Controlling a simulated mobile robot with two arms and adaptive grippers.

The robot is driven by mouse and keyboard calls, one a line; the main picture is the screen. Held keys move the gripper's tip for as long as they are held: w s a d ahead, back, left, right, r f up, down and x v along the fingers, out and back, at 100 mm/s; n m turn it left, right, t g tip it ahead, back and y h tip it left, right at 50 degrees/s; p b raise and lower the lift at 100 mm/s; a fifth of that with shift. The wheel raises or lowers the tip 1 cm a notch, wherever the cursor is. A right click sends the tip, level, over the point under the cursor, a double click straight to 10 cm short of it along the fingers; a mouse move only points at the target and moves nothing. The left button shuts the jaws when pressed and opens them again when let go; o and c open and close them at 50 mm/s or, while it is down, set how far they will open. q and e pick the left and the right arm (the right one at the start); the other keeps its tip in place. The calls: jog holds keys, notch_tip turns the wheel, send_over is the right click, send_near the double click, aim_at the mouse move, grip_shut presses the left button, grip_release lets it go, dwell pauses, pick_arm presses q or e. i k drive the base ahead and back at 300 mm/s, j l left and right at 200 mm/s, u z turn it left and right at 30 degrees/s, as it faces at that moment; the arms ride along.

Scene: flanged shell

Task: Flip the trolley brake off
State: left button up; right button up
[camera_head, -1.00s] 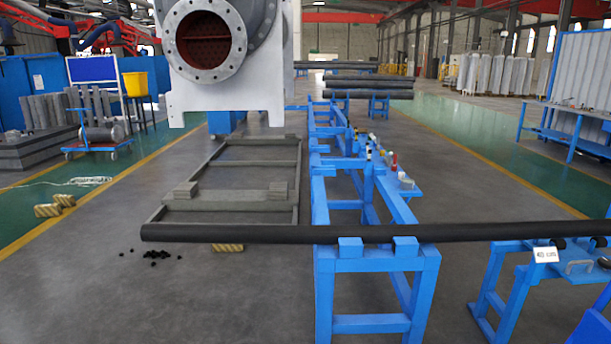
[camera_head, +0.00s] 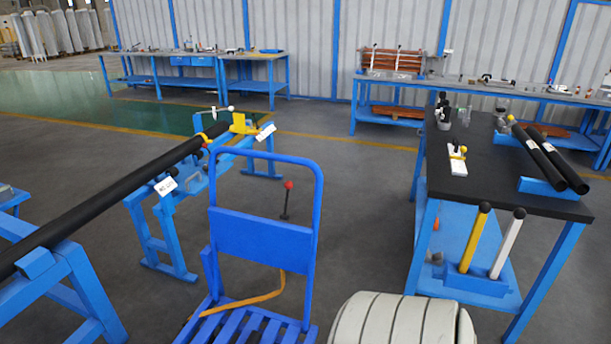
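A blue trolley (camera_head: 262,239) with a tall tube handle, a solid panel and a slatted deck stands in the lower middle of the head view. A thin dark lever with a red knob (camera_head: 288,186) shows inside the handle frame, above the panel, close to upright. A yellow-orange strip (camera_head: 246,303) runs down from the panel and over the deck. The trolley's wheels are out of view. Neither of my grippers is in view.
A long black pipe (camera_head: 110,204) lies on blue stands at left. A dark-topped workbench (camera_head: 480,187) with tubes stands at right. A pale ribbed rounded object (camera_head: 395,318) is right of the trolley at the bottom edge. Floor between trolley and bench is clear.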

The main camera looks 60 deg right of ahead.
aim_at(288, 185)
jog(key=z, duration=2)
